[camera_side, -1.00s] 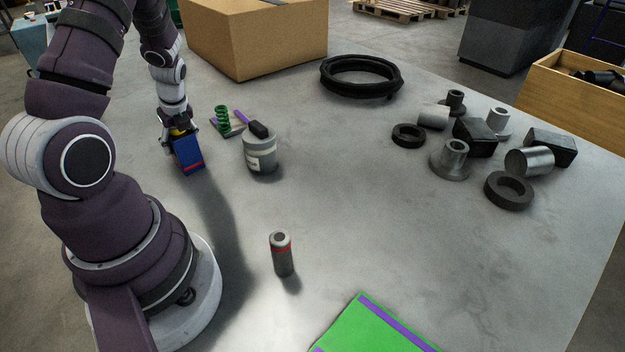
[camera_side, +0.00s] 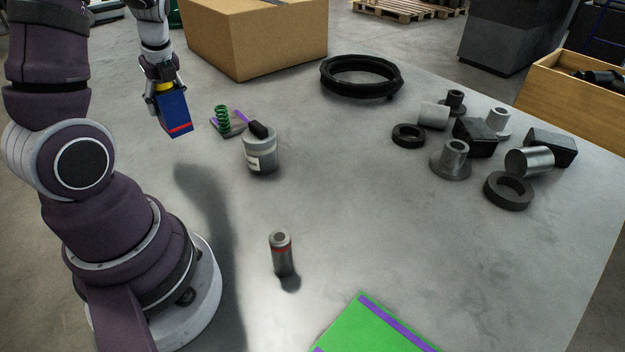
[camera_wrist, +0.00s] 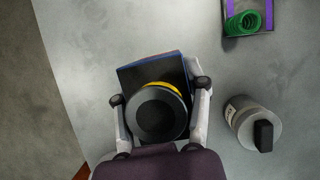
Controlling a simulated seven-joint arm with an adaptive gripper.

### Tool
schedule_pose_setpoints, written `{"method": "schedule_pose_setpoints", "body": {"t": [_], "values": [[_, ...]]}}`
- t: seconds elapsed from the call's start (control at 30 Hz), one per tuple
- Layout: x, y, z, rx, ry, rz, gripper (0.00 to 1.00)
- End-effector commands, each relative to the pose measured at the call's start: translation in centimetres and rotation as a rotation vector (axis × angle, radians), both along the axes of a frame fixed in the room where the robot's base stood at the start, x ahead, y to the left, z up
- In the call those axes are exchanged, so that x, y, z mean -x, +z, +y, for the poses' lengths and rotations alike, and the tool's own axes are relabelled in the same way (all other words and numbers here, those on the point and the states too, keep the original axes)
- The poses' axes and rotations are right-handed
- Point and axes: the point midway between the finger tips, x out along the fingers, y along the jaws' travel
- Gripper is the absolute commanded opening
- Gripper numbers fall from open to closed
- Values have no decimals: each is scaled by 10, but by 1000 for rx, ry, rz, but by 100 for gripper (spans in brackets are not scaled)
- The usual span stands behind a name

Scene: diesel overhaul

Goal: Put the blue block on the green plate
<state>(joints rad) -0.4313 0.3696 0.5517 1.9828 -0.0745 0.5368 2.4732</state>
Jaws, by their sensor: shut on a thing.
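The blue block (camera_side: 175,113), with a red stripe near its lower end and a yellow part on top, hangs in the air above the left of the table. My gripper (camera_side: 160,84) is shut on it from above. In the wrist view my gripper's fingers (camera_wrist: 160,112) stand on both sides of a round dark top with a yellow ring, and the blue block's edge (camera_wrist: 180,56) shows behind it. The green plate (camera_side: 362,332) with purple stripes lies at the bottom of the side view, partly cut off by the frame. Nothing is seen on its visible part.
A grey canister (camera_side: 260,152) with a black-headed tool and a green spring (camera_side: 223,121) stand right of the block. A small cylinder (camera_side: 282,254) stands between block and plate. A cardboard box (camera_side: 262,42) and a black ring (camera_side: 360,78) are behind. Metal parts crowd the right.

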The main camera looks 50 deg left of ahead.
Motion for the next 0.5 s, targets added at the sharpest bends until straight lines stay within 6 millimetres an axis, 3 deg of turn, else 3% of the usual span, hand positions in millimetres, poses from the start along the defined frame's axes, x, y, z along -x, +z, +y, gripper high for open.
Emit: {"method": "schedule_pose_setpoints", "body": {"t": [0.33, 0.5], "values": [[-1, 60, 0, -2, -1, -5, 7], [-25, 60, -14, 0, -99, 3, 7]]}}
